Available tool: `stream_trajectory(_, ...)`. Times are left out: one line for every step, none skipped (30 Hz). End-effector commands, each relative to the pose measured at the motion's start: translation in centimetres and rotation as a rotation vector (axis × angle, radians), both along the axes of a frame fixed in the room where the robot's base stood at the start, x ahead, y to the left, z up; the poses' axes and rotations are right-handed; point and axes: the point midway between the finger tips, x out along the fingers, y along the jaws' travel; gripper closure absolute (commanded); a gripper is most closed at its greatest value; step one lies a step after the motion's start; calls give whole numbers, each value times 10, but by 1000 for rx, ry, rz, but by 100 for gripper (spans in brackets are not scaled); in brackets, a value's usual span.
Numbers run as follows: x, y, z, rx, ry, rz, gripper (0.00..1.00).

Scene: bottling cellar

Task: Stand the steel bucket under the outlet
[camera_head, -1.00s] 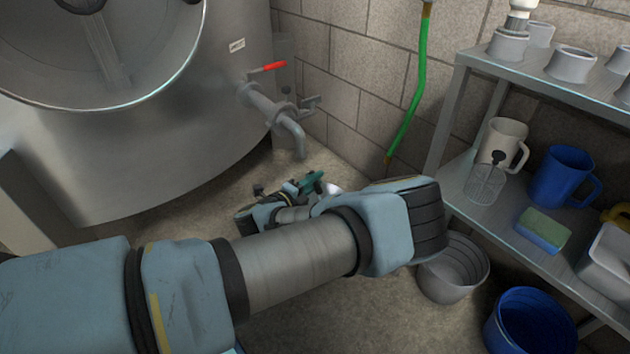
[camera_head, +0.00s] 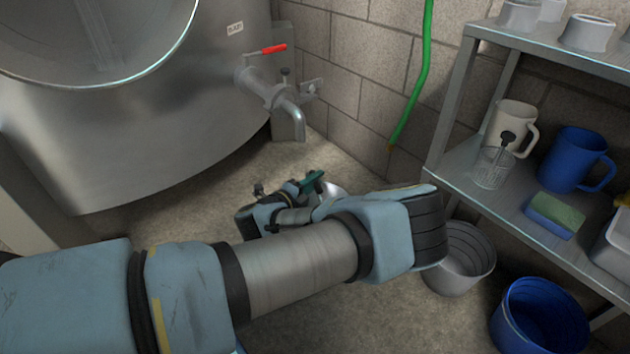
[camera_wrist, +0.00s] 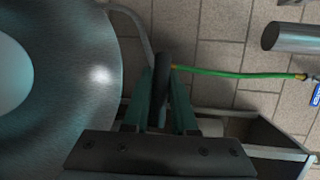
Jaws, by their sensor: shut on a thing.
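My gripper (camera_wrist: 161,105) is shut on the dark grip of a bail handle in the wrist view. The handle's wire curves toward a large round shiny steel body, the steel bucket (camera_wrist: 95,90), at the left of that view. In the head view my arm hides most of the bucket; only a bright sliver (camera_head: 331,188) shows beside my gripper (camera_head: 312,182). The outlet (camera_head: 294,122) is a grey pipe tap with a red lever, low on the steel vat. It bends down over the floor. My gripper appears in front of it and lower in the picture, apart from it.
A grey pail (camera_head: 460,262) and a blue bucket (camera_head: 540,315) stand on the floor at right, beside a metal shelf (camera_head: 455,165) holding jugs and a sponge. A green hose (camera_head: 415,85) hangs along the block wall. Floor below the outlet looks clear.

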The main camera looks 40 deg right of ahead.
Motion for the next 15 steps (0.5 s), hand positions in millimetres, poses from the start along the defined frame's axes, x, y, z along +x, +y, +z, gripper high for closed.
stream_trajectory(0,-1,1,-4,-2,-1,100)
stream_trajectory(0,-1,1,-4,-2,-1,100)
stream_trajectory(0,-1,0,-4,-2,-1,100)
stream_trajectory(0,-1,-1,-4,-2,-1,100)
stream_trajectory(0,-1,-1,-4,-2,-1,100)
stream_trajectory(0,-1,-2,-4,-2,-1,100)
stream_trajectory(0,-1,-2,-4,-2,-1,100)
stream_trajectory(0,-1,-3,-4,-2,-1,100)
stream_trajectory(0,-1,-4,-4,-2,-1,100)
stream_trajectory(0,-1,-4,-4,-2,-1,100)
stream_trajectory(0,-1,-5,-4,-2,-1,100)
stream_trajectory(0,-1,-5,-4,-2,-1,100)
stream_trajectory(0,-1,-6,-4,-2,-1,100)
stream_trajectory(0,-1,-6,-4,-2,-1,100)
stream_trajectory(0,-1,-7,-4,-2,-1,100)
